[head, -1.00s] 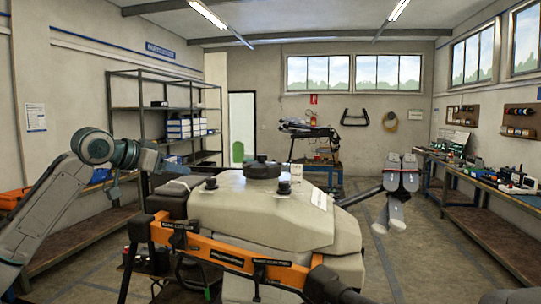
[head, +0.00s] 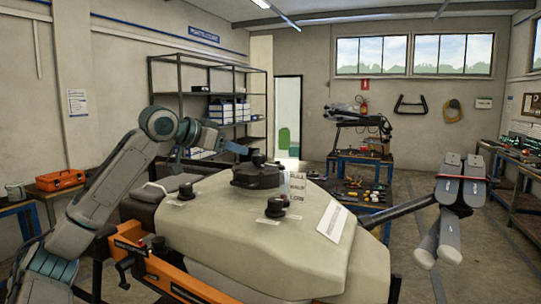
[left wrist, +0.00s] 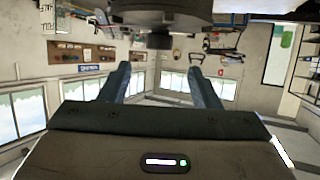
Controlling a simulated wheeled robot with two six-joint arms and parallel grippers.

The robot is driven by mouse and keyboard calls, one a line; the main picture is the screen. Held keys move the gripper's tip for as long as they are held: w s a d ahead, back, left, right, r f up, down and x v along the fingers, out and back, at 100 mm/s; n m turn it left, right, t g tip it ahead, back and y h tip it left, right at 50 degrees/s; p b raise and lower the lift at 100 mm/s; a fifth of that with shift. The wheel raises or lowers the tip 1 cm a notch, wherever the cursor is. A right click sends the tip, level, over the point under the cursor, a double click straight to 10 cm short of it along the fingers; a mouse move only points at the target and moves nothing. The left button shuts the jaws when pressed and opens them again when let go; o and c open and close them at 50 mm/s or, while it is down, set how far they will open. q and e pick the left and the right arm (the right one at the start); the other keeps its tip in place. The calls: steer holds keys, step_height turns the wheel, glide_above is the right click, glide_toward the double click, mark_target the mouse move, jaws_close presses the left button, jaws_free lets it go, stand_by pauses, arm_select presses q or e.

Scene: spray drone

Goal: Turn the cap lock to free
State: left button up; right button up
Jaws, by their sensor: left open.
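The beige tank of the spray drone (head: 225,220) fills the lower middle of the head view. Its large black round cap (head: 257,180) is on top, with a small black knob (head: 258,158) standing on it. My left gripper (head: 243,149) is at the left edge of the cap, about at the knob's height, partly hidden by its own wrist. In the left wrist view, which is upside down, its two fingers (left wrist: 160,84) are spread with nothing between them. The cap (left wrist: 160,10) and knob (left wrist: 158,40) show beyond, apart from the fingers. My right gripper is out of view.
Smaller black fittings (head: 275,207) rise from the tank top near the cap. A small lettered label (head: 297,187) is beside the cap. Grey folded drone arms (head: 450,205) stick out at the right. A shelf rack (head: 205,100) stands behind my left arm.

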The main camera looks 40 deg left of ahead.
mark_target(257, 155)
arm_select(q)
steer(key=shift+r+p+x, duration=0.2)
steer(key=shift+p+x, duration=1)
steer(key=shift+p, duration=0.05)
steer(key=p+x, duration=0.3)
steer(key=x, duration=0.3)
steer(key=shift+w+d, duration=0.1)
steer(key=shift+w, duration=0.1)
steer(key=shift+w+f+p, duration=0.2)
steer(key=shift+w+p, duration=0.1)
steer(key=shift+w+d+f, duration=0.1)
steer(key=shift+w+f, duration=0.05)
steer(key=shift+w, duration=0.05)
steer(key=shift+w+f, duration=0.15)
steer(key=shift+f, duration=0.05)
steer(key=c, duration=1)
steer(key=shift+n+y, duration=0.8)
steer(key=shift+y, duration=0.1)
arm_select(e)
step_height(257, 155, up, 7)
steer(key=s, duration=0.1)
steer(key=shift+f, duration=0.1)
